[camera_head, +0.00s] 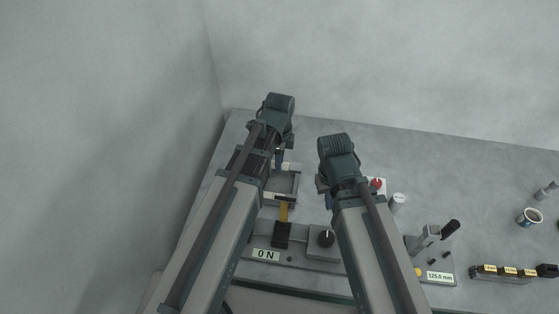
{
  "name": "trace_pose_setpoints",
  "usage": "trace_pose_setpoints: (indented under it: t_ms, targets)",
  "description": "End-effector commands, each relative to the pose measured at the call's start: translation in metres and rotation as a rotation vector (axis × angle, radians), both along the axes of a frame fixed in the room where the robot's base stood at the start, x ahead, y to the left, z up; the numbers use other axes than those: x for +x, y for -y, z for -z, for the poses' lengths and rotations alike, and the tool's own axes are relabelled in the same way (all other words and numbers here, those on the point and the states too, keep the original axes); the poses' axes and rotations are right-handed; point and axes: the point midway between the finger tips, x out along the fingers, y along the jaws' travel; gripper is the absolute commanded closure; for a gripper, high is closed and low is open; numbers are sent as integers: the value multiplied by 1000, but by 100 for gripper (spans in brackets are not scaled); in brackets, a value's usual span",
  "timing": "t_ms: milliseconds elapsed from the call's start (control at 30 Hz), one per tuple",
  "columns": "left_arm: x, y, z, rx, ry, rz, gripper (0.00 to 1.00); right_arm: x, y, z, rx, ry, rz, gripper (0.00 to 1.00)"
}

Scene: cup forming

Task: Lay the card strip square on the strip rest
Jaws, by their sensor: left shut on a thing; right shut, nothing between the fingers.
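My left gripper (279,159) points down over the back left of the bench, its fingers partly hidden by its own arm. It is shut on a small pale piece, apparently the card strip (290,167), of which only a short part shows. Just below in the picture is a grey tray-like frame (296,186), which may be the strip rest. I cannot tell whether the strip touches it or lies square to it. My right gripper (328,200) is shut and empty to the right of the frame, mostly hidden behind its wrist.
A grey unit reading "0 N" (265,254) has a black knob (326,238) and a yellow-and-black part (283,228). To the right are a red button (377,183), a white cylinder (397,202), a "125.6 mm" gauge (440,277), a yellow-labelled block (505,273) and a cup (529,217).

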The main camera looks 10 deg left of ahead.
Motion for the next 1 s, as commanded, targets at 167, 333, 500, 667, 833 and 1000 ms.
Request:
trace_pose_setpoints:
  t_ms: [167, 333, 500, 667, 833, 1000]
  targets:
    - [0, 0, 7, 0, 0, 0, 100, 0, 0, 7, 0, 0, 0, 100]
    - [0, 0, 6, 0, 0, 0, 100, 0, 0, 6, 0, 0, 0, 100]
    - [0, 0, 7, 0, 0, 0, 100, 0, 0, 7, 0, 0, 0, 100]
    - [0, 0, 11, 0, 0, 0, 100, 0, 0, 11, 0, 0, 0, 100]
    - [0, 0, 22, 0, 0, 0, 100, 0, 0, 22, 0, 0, 0, 100]
    - [0, 0, 36, 0, 0, 0, 100, 0, 0, 36, 0, 0, 0, 100]
